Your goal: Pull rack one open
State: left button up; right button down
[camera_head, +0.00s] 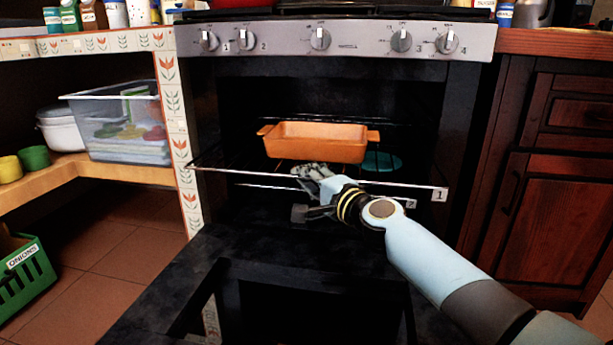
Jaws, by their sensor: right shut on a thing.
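The oven stands open with its dark door (130,318) lowered toward me. Rack one (405,185), a thin metal rack with a tag "1" at its right front corner, sticks out at the front of the oven. An orange baking dish (318,143) sits on it. A second rack with a tag "2" (411,203) shows just below. My right gripper (308,190) is shut on rack one's front bar near its middle; the fingers partly hide the bar. My left gripper is not in view.
A teal round item (382,161) lies behind the bar, right of the dish. A stove control panel (335,38) is above. Left, a shelf holds a clear plastic bin (122,125); a green onion crate (22,270) stands on the floor. Wooden cabinets (560,200) flank the right.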

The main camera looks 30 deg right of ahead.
jog(key=c, duration=1.5)
grip_release()
jog(key=shift+d+f, duration=0.1)
jog(key=shift+f, duration=0.15)
jog(key=shift+o, duration=0.3)
jog(key=shift+r, duration=0.1)
jog(key=s+d, duration=0.1)
jog(key=s, duration=0.6)
jog(key=shift+s, duration=0.25)
